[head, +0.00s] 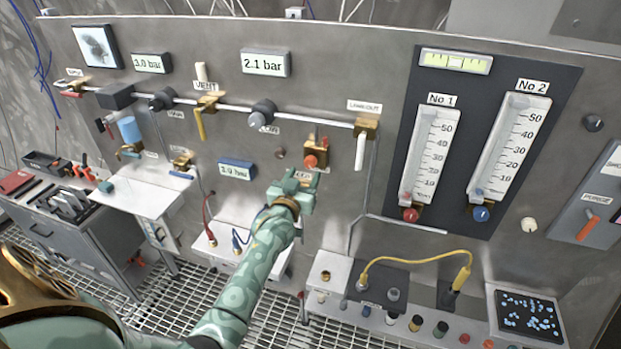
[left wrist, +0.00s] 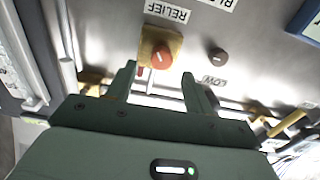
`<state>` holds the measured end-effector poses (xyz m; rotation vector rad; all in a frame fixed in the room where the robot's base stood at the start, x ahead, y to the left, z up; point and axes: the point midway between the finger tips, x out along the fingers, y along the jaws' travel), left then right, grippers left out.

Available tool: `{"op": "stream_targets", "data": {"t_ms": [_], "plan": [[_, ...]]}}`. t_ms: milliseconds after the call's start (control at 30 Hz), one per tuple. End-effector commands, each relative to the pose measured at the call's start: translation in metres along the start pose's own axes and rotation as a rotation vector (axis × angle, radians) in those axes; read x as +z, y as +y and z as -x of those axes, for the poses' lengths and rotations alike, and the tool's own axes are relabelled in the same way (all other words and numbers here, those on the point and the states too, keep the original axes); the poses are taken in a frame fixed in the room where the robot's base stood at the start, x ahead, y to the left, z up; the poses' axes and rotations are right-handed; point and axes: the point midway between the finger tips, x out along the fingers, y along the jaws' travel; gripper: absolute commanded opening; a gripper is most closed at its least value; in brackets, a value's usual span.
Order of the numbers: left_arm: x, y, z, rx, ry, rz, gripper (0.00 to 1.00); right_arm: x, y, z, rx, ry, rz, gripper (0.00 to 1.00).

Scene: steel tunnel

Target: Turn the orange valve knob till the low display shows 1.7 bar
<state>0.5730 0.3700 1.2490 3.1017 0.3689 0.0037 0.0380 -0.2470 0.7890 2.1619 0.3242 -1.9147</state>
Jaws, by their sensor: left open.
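The orange valve knob (head: 311,161) sits on a brass block on the steel wall, and in the left wrist view the knob (left wrist: 161,57) has a RELIEF label above it. The display (head: 265,63) above the black LOW knob (head: 264,112) reads 2.1 bar. My left gripper (head: 301,178) is open just below the orange knob. In the left wrist view the left gripper's fingertips (left wrist: 158,78) are spread, with the knob just beyond the gap between them; contact cannot be told. My right gripper is not in view.
A white-handled valve (head: 360,150) is close right of the knob. A dark panel with two gauge tubes (head: 430,155) stands farther right.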

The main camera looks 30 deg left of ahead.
Motion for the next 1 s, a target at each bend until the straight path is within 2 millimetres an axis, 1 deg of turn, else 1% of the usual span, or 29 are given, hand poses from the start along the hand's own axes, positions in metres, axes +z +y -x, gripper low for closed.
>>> {"op": "stream_targets", "data": {"t_ms": [33, 100, 200, 300, 433, 667, 767, 800, 833, 1000], "plan": [[0.007, -0.001, -0.012, -0.001, 0.003, 0.000, 0.52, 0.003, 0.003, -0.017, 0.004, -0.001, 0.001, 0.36], [0.006, -0.001, -0.025, -0.001, 0.003, 0.000, 0.52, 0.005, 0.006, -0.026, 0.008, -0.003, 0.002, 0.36], [0.005, -0.001, -0.039, -0.001, 0.001, 0.000, 0.52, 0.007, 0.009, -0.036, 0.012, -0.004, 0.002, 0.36], [0.003, -0.001, -0.048, -0.001, 0.000, 0.000, 0.52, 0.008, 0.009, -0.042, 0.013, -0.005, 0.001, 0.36], [0.001, -0.001, -0.052, -0.001, -0.002, 0.000, 0.52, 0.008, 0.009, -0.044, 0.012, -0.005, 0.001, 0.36], [0.000, 0.000, -0.053, 0.000, -0.002, -0.001, 0.52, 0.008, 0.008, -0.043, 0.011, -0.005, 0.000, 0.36], [0.000, 0.000, -0.053, 0.000, -0.002, -0.001, 0.27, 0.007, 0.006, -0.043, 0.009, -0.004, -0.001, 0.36], [0.000, 0.000, -0.053, 0.000, -0.002, -0.001, 0.16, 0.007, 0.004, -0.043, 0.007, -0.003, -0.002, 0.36], [0.000, 0.000, -0.053, 0.000, -0.002, -0.001, 0.08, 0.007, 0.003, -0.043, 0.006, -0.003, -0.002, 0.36], [0.000, -0.001, -0.052, -0.001, -0.002, 0.001, 0.07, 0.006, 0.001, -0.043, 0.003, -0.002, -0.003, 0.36]]}}
